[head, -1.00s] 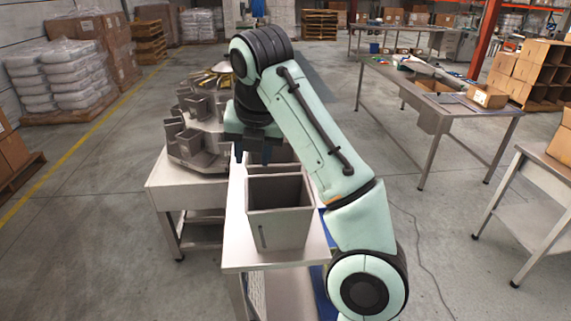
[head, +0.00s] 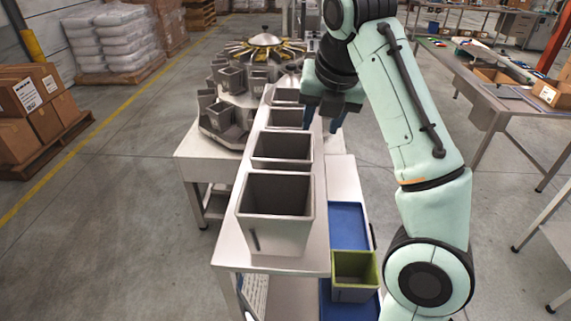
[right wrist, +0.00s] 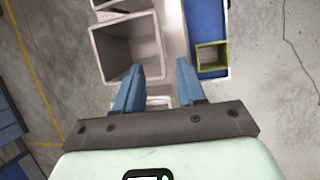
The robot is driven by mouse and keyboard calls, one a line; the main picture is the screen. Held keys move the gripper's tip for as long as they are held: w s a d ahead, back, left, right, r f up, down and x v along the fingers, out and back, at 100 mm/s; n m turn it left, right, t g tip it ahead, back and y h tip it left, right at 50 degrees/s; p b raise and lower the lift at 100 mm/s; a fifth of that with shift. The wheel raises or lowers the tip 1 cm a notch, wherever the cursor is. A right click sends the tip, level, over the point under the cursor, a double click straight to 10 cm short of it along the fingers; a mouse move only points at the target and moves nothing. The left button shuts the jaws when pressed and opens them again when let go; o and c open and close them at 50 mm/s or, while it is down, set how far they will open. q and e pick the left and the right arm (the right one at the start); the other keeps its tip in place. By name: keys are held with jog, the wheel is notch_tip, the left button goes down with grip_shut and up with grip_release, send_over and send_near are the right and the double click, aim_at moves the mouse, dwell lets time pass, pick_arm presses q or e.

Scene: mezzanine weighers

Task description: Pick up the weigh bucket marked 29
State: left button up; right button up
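Several open-topped grey metal weigh buckets stand in a row on a narrow steel bench (head: 232,247). The nearest bucket (head: 272,232) is the largest in the picture, with a second bucket (head: 262,165) behind it and others farther back. No number can be read on any of them, so I cannot tell which is 29. My right gripper (head: 323,118) is above the right side of the row, fingers pointing down. In the right wrist view its two blue fingers (right wrist: 157,88) are apart and hold nothing; a large bucket (right wrist: 130,48) lies beyond them. My left gripper is not in view.
A round machine with several small buckets (head: 222,117) is behind left. A long steel table (head: 492,118) is at right. Open floor lies left.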

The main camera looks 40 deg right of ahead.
aim_at(313, 147)
jog(key=shift+x, duration=3.55)
jog(key=b+x, duration=0.1)
jog(key=x, duration=0.4)
jog(key=shift+s+f, duration=0.1)
jog(key=shift+f, duration=0.15)
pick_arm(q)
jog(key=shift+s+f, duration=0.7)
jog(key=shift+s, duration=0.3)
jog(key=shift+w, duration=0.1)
pick_arm(e)
jog(key=shift+r, duration=0.1)
grip_shut()
